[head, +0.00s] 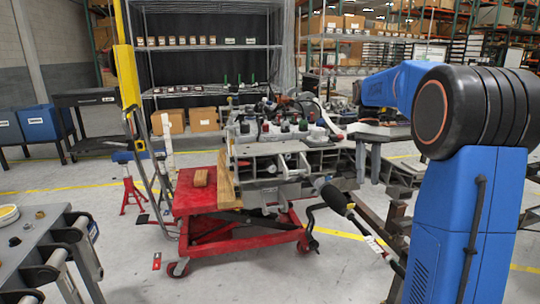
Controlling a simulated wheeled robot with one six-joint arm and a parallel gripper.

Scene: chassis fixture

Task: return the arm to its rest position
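My blue arm rises at the right edge of the head view, with a large black joint at its top. From that joint a blue link reaches back and to the left, ending near the right side of the chassis fixture (262,150). The grey metal fixture carries several small parts on top and sits by a red wheeled lift cart (200,200).
A black-ended rod (335,200) slants up in front of my arm. A grey roller stand (35,250) fills the lower left. A yellow post (126,75) stands left of the cart. Shelves (205,47) line the back. Floor between roller stand and cart is mostly clear.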

